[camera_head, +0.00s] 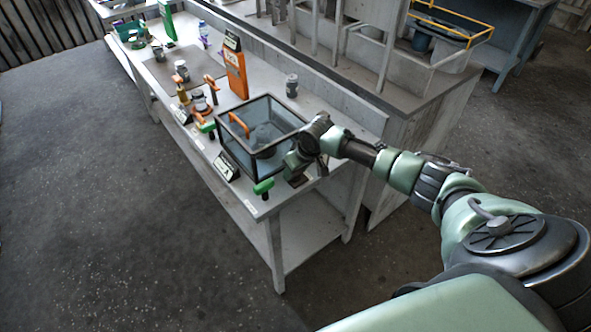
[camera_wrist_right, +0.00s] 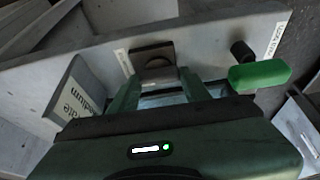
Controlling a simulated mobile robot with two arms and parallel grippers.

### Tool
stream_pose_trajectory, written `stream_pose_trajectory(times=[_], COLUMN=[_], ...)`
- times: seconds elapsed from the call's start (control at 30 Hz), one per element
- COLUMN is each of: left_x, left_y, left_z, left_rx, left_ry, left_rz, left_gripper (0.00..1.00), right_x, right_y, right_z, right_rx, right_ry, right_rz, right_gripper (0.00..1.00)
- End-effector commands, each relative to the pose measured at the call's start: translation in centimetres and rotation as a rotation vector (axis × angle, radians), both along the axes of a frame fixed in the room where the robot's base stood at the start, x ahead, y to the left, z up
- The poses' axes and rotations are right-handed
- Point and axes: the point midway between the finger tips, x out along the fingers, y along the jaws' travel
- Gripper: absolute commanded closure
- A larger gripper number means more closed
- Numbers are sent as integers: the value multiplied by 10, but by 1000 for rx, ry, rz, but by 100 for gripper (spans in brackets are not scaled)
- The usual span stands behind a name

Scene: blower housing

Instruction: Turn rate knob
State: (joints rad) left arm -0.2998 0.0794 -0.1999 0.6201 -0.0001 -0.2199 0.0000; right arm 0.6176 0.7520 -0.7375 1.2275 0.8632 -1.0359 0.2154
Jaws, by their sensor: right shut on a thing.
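The rate knob (camera_wrist_right: 157,68) is a dark round knob on a dark square base near the corner of the white bench, seen in the wrist view. In the head view its dark base (camera_head: 297,181) shows partly under my right gripper (camera_head: 294,166). In the wrist view my right gripper (camera_wrist_right: 160,84) reaches down to the knob, one finger on each side, and is shut on it. The fingers hide part of the knob, so its pointer or setting cannot be read. My left gripper is not in view.
A green handle (camera_head: 263,187) stands close by and also shows in the wrist view (camera_wrist_right: 260,75). A sign (camera_wrist_right: 78,97) stands on the other side. A glass box (camera_head: 262,118) with an orange handle is directly behind. An orange panel (camera_head: 236,74) stands farther back.

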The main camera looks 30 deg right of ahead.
Motion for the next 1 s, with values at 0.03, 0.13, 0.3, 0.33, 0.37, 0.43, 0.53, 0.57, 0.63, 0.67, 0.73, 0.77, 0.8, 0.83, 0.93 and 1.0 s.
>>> stream_pose_trajectory(times=[0.03, 0.13, 0.3, 0.33, 0.37, 0.43, 0.53, 0.57, 0.63, 0.67, 0.73, 0.77, 0.8, 0.83, 0.93, 1.0], left_x=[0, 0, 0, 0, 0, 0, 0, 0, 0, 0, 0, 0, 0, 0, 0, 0], left_y=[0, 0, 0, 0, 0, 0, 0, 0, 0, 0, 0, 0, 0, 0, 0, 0], left_z=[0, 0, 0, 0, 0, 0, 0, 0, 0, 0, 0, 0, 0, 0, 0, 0], left_rx=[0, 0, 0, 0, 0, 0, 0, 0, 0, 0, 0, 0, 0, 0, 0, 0], left_ry=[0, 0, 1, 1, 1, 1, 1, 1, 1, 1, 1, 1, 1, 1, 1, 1], left_rz=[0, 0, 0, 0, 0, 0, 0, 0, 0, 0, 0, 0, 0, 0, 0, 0], left_gripper=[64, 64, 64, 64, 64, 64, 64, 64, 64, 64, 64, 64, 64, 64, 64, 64], right_x=[0, 0, 0, 0, 0, 0, 0, 0, 0, 0, 0, 0, 0, 0, 0, -1], right_y=[-1, -1, -1, -1, -1, -1, -1, -1, -1, -1, 0, 0, 0, 0, 0, -1], right_z=[0, 0, 0, 0, 0, 0, 0, 0, 0, 0, 0, 0, 0, 0, 1, 3], right_rx=[0, -1, -1, -1, -1, -1, -1, -1, -1, -1, -1, -1, -1, -1, -1, -1], right_ry=[-1, -1, -1, -1, -1, -1, -1, -1, -1, -1, -1, -1, -1, 0, 0, 0], right_rz=[9, 22, 29, 29, 29, 29, 29, 29, 29, 29, 29, 29, 28, 28, 28, 29], right_gripper=[93, 93, 93, 93, 93, 93, 93, 47, 31, 31, 31, 31, 31, 31, 31, 31])
